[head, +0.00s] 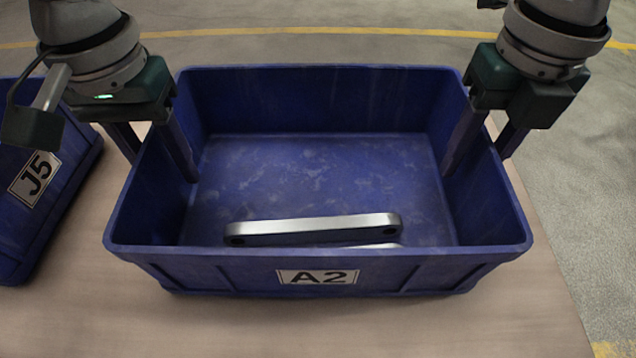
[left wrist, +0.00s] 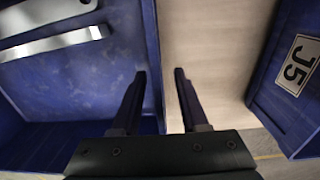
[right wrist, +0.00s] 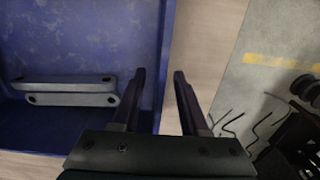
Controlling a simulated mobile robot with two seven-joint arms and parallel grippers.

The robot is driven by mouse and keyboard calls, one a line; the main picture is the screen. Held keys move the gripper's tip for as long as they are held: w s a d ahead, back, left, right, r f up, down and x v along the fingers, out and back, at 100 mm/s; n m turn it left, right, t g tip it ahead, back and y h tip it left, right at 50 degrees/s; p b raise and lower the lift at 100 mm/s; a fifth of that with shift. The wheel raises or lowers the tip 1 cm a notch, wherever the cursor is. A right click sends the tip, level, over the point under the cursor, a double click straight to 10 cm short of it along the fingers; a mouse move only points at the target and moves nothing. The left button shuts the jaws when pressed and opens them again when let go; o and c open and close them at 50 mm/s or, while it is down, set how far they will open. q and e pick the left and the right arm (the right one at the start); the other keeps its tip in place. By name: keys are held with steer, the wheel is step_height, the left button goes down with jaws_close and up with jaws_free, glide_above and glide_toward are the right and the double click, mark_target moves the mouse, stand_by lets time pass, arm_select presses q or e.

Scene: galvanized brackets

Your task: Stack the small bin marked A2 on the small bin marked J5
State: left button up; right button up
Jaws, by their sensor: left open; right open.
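The blue bin marked A2 (head: 318,258) stands upright on the table in the middle of the head view, with galvanized brackets (head: 312,228) lying inside near its front wall. The blue bin marked J5 (head: 45,205) is at the left edge, partly out of view; its label also shows in the left wrist view (left wrist: 297,65). My left gripper (head: 162,168) is open, its fingers on either side of A2's left wall. My right gripper (head: 478,165) is open, its fingers on either side of A2's right wall. Neither gripper is closed on the wall.
The pale wooden table (head: 350,325) shows in front of A2 and in a narrow strip between the two bins. Its right edge lies a little beyond A2, with grey floor (head: 590,200) past it. Dark cables (right wrist: 250,125) show at the right in the right wrist view.

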arm_select(q)
steer(key=shift+f, duration=0.2)
arm_select(e)
steer(key=shift+f, duration=0.15)
arm_select(q)
jaws_close()
arm_select(e)
jaws_close()
arm_select(q)
steer(key=shift+r, duration=0.1)
stand_by(0.9)
